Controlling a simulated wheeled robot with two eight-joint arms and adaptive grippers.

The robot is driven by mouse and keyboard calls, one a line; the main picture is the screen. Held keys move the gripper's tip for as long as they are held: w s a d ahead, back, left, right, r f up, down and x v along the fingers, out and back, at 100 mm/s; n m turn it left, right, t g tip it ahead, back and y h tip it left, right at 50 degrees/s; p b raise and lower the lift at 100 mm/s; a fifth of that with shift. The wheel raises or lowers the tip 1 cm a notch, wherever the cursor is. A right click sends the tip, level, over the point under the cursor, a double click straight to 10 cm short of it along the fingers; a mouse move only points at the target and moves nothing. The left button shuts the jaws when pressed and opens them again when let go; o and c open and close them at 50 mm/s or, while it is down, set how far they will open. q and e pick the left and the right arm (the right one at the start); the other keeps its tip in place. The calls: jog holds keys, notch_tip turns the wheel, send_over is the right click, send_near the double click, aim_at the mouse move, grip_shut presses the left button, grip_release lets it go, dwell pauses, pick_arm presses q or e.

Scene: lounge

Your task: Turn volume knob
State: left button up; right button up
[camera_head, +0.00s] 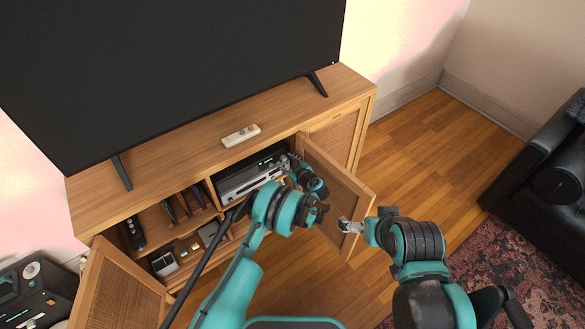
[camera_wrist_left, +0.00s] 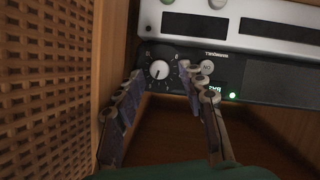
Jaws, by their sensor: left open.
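The volume knob (camera_wrist_left: 159,69) is a small round white knob with a dark pointer mark and a ring of scale marks. It sits on the front of a black audio unit (camera_wrist_left: 262,88) with a lit display and a green light. In the left wrist view my left gripper (camera_wrist_left: 158,92) is open, one finger on each side of the knob; contact cannot be told. In the head view my left gripper (camera_head: 288,162) reaches into the cabinet's right part, and the knob is hidden there. My right gripper (camera_head: 350,226) is beside the open right door; its opening is unclear.
The wooden TV cabinet (camera_head: 105,205) has its right door (camera_head: 335,180) and left door (camera_head: 115,292) open. A silver unit (camera_wrist_left: 240,20) is just above the black one. A remote (camera_head: 241,135) lies on top beneath the television (camera_head: 170,75). Floor is free right of the cabinet.

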pick_arm(q)
jog(key=shift+w+a+f+n, duration=0.3)
jog(key=shift+w+a, duration=0.05)
jog(key=shift+w, duration=0.1)
jog(key=shift+n+t+h, duration=0.3)
jog(key=shift+n+t, duration=0.1)
jog(key=shift+n, duration=0.1)
jog(key=shift+s+n+t+h, duration=0.15)
jog(key=shift+n+t+h, duration=0.15)
jog(key=shift+n, duration=0.2)
jog(key=s+d+r+m+g+y, duration=0.1)
jog(key=s+d+r+m, duration=0.2)
jog(key=s, duration=0.3)
jog(key=shift+s+d+g+y, duration=0.15)
jog(key=shift+d+g+y, duration=0.2)
jog(key=shift+d, duration=0.2)
jog(key=shift+r, duration=0.2)
